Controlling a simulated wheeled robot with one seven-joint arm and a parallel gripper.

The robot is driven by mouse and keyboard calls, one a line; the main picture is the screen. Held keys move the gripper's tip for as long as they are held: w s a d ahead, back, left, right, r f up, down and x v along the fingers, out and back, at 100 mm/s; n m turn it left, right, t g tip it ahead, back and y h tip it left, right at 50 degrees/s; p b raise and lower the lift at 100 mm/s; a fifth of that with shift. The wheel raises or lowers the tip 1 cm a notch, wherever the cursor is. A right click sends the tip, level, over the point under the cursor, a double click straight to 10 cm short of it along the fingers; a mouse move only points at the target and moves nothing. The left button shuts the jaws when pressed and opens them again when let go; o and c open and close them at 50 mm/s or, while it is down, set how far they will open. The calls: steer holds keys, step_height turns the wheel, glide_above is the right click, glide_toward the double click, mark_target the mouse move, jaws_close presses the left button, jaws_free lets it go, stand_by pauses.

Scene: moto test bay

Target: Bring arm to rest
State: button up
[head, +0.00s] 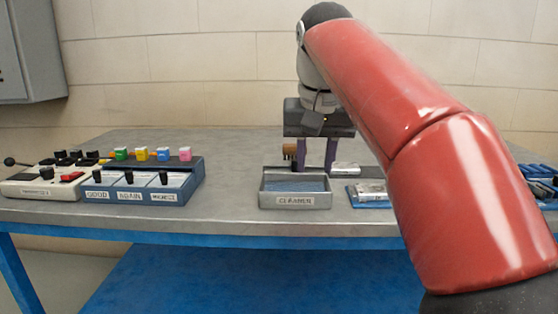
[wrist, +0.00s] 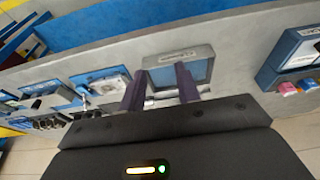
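My red arm reaches over the bench from the right in the head view. My gripper (head: 316,168) points down, its two purple fingers apart, just behind the grey tray labelled "CLEANED" (head: 295,201). The gripper also shows in the wrist view (wrist: 159,78), where its fingers are spread and I see nothing clamped between them. A silvery piece lies beyond the fingers there, partly hidden. The tray (wrist: 205,52) is just past the fingertips in the wrist view, with a blue floor. Whether the fingertips touch the bench cannot be told.
A blue box with labelled bins and coloured blocks (head: 143,190) stands left on the bench (head: 230,213), beside a control box (head: 45,187). A silvery block (head: 345,168) and a blue tray with a metal part (head: 370,203) sit right of the gripper. Space above the bench's left is clear.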

steer(key=s+d+f+t, duration=0.1)
steer(key=s+d+f, duration=0.3)
steer(key=s+f, duration=0.6)
steer(key=s+d+f+t, duration=0.1)
steer(key=s+d+f, duration=0.4)
steer(key=s+f, duration=0.5)
step_height(320, 180, down, 6)
steer(key=shift+r, duration=0.15)
steer(key=shift+s+d, duration=0.1)
